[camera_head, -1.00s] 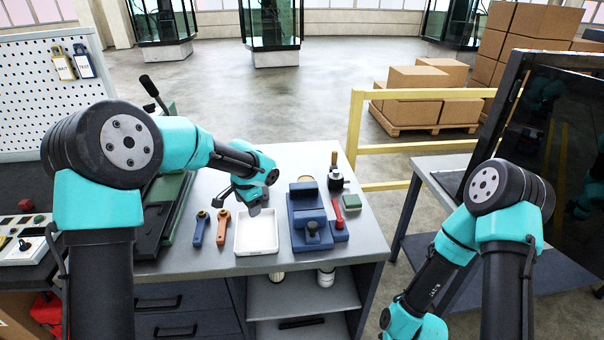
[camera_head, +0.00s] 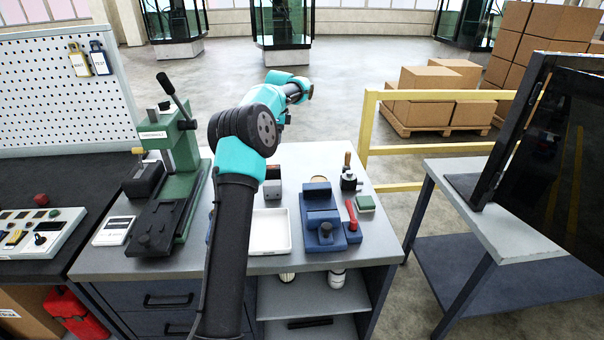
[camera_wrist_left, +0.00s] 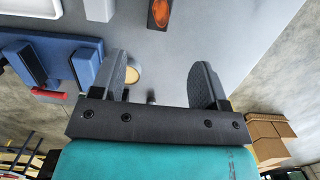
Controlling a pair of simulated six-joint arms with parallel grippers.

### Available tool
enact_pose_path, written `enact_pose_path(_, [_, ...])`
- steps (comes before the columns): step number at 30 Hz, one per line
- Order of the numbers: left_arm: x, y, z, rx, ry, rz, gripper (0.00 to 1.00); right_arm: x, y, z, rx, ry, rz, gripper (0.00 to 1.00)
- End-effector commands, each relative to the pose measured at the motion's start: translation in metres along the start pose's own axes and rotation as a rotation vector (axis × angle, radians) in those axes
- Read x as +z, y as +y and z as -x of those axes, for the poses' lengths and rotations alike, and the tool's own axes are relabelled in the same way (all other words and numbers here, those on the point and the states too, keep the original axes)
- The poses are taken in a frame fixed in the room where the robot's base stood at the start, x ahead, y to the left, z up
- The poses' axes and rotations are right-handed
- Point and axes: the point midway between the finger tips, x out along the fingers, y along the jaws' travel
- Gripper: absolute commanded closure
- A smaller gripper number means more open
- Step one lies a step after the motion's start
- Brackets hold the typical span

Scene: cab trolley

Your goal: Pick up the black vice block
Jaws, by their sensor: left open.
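A blue vice (camera_head: 322,228) stands on the grey bench, and its dark blue body also shows at left in the left wrist view (camera_wrist_left: 62,45). I cannot tell for sure which thing is the black vice block. Another black block (camera_head: 146,180) sits beside the green press. In the left wrist view my left gripper (camera_wrist_left: 160,70) is open and empty, fingers wide apart above the bench. In the head view its fingers are hidden. My right gripper is out of view.
The green press (camera_head: 182,165) stands at left. A white tray (camera_head: 271,232) is in front of the dark-grey block. A red handle (camera_head: 351,214), a green block (camera_head: 365,204) and a black holder (camera_head: 349,180) lie right of the vice. A yellow rail (camera_head: 369,130) stands behind.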

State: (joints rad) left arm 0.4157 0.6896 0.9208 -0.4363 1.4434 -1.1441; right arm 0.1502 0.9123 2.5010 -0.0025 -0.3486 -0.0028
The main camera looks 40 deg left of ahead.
Motion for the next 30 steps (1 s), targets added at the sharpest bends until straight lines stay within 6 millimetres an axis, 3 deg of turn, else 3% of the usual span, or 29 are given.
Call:
enact_pose_path(9, [0.0,0.0,-0.001,0.001,0.0,-0.001,0.32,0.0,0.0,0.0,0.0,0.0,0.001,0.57])
enact_pose_path(14, [0.0,0.0,-0.012,0.003,-0.001,-0.001,0.32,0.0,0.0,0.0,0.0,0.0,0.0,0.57])
enact_pose_path(30, [0.0,0.001,-0.101,0.003,0.0,-0.001,0.32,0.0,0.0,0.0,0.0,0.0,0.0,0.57])
